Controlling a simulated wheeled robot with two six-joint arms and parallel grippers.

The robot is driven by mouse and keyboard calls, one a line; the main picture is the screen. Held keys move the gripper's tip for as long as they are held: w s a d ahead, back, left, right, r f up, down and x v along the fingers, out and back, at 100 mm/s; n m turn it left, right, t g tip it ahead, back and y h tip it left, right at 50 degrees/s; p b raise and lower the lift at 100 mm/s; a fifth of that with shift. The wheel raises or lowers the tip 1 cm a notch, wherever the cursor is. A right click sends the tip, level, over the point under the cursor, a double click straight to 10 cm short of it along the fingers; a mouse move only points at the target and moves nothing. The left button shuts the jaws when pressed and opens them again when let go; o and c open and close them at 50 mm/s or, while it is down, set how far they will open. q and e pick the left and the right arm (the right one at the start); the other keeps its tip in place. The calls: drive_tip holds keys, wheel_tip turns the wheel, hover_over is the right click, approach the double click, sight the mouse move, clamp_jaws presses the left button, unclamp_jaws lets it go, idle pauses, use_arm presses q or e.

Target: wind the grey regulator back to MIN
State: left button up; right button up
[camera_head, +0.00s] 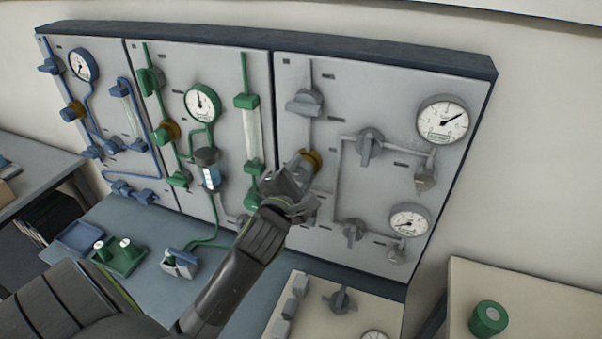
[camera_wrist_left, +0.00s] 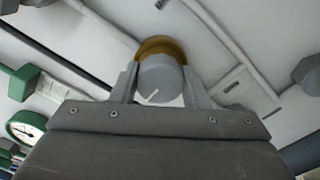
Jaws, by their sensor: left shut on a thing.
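The grey regulator (camera_wrist_left: 160,82) is a round grey knob with a white pointer line on its face and a brass collar (camera_wrist_left: 158,47) behind it. In the head view the brass collar (camera_head: 312,158) shows on the right-hand grey panel, and the knob is mostly hidden by my gripper. My left gripper (camera_head: 297,177) is shut on the knob; in the left wrist view its fingers (camera_wrist_left: 160,85) stand on either side of it. The pointer line slants up and to the right in the wrist view. No MIN mark is readable. My right gripper is not in view.
Two white gauges (camera_head: 443,119) (camera_head: 409,220) and several grey valve handles (camera_head: 369,147) sit to the right on the panel. Green (camera_head: 201,103) and blue (camera_head: 83,65) gauges are to the left.

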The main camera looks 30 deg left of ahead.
use_arm(q)
drive_tip(key=shift+f, duration=0.1)
drive_tip(key=o, duration=1)
drive_tip(key=shift+s, duration=0.15)
drive_tip(key=shift+p+v, duration=1.5)
drive_tip(key=shift+v, duration=7.1)
drive_tip(key=shift+d, duration=0.1)
